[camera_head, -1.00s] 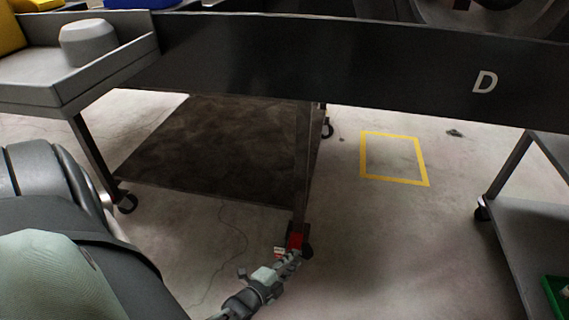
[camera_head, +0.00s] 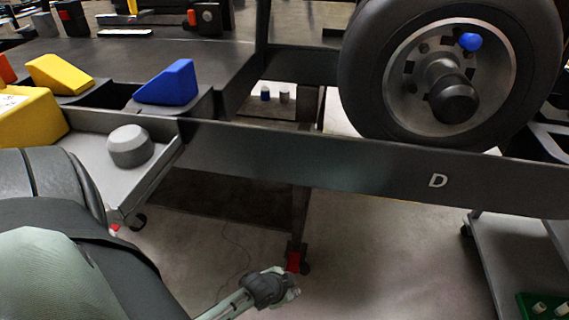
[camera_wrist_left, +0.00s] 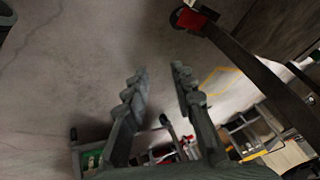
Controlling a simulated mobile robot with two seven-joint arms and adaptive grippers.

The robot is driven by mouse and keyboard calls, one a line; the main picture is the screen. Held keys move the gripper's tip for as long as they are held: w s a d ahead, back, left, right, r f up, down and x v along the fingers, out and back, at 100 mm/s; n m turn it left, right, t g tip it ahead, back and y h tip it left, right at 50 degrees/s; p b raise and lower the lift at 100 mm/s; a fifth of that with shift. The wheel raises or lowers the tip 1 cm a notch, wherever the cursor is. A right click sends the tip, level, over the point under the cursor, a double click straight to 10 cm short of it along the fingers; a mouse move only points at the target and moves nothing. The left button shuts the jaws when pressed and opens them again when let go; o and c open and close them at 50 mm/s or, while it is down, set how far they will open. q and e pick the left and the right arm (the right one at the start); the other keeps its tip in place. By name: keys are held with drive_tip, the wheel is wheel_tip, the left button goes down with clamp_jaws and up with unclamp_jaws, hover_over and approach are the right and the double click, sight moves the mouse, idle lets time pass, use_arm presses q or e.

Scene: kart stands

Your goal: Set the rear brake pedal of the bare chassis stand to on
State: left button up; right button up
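A dark stand (camera_head: 330,165) marked D spans the head view, with a leg going down to a caster at the floor. A red brake pedal (camera_head: 292,262) sits at that caster; in the left wrist view a red pedal (camera_wrist_left: 189,20) shows beside a black wheel at the top. I cannot tell whether it is on or off. My left gripper (camera_head: 292,285) is low, just in front of the pedal and apparently apart from it. In the wrist view its fingers (camera_wrist_left: 160,70) are spread with nothing between them. My right gripper is not in view.
A grey tray (camera_head: 95,150) with a round grey knob (camera_head: 130,146) juts out at left. A large wheel (camera_head: 450,70) and blue (camera_head: 168,84) and yellow (camera_head: 60,74) wedges are above. A grey cart (camera_head: 510,265) with a green bin (camera_head: 540,304) stands at right. Floor between is clear.

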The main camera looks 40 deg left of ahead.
use_arm(q)
drive_tip(key=shift+n+g, duration=0.8)
drive_tip(key=shift+n, duration=0.1)
drive_tip(key=p+v, duration=0.1)
drive_tip(key=v, duration=0.1)
drive_tip(key=s+p+v, duration=0.1)
drive_tip(key=v, duration=0.2)
drive_tip(key=shift+s+d, duration=0.1)
drive_tip(key=shift+d, duration=0.1)
